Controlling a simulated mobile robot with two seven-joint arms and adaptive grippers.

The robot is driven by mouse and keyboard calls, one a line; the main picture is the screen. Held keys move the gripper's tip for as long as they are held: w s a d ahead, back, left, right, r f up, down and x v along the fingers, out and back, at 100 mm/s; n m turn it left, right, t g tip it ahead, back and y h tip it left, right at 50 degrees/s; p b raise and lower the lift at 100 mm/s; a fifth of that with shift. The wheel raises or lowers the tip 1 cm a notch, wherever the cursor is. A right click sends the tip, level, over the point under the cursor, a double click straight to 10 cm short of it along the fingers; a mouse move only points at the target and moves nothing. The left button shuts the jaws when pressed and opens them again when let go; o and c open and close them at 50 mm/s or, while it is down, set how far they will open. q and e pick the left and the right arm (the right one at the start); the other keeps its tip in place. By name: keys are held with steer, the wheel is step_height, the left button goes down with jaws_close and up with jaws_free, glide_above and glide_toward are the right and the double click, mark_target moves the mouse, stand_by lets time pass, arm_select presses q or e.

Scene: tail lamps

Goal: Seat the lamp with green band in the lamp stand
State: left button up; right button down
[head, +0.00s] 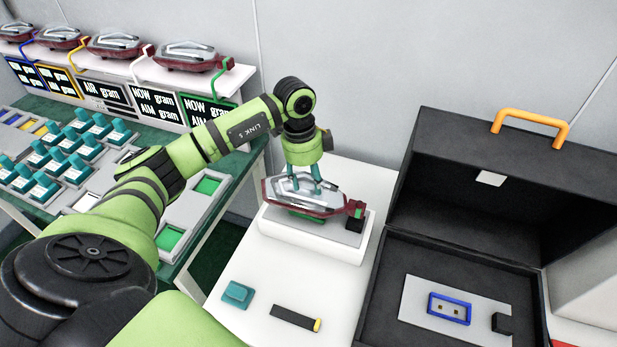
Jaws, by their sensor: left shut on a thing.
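A lamp (330,200) with a clear top, a dark red rim and a small green band near its right end is at the lamp stand (310,248). The lamp stand is a white block on the white table. My left gripper (305,187) points down from above and is shut on the lamp's top. The lamp lies lengthwise over the stand, low against it. A green patch shows under the lamp, and a black block (355,225) is at the stand's right end. I cannot tell whether the lamp is fully down. My right gripper is out of view.
An open black case (440,255) stands right of the stand, with a blue frame (449,308) inside. A teal block (237,294) and a black stick (295,318) with a yellow end lie in front. More lamps (192,56) stand on a shelf at the back left, above a green bench with teal blocks.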

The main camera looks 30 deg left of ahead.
arm_select(q)
steer(key=shift+f, duration=0.15)
steer(key=shift+f+b, duration=0.75)
steer(key=shift+f, duration=0.55)
steer(key=o, duration=1.5)
step_height(320, 180, up, 12)
steer(key=a, duration=0.1)
steer(key=shift+s+a, duration=0.2)
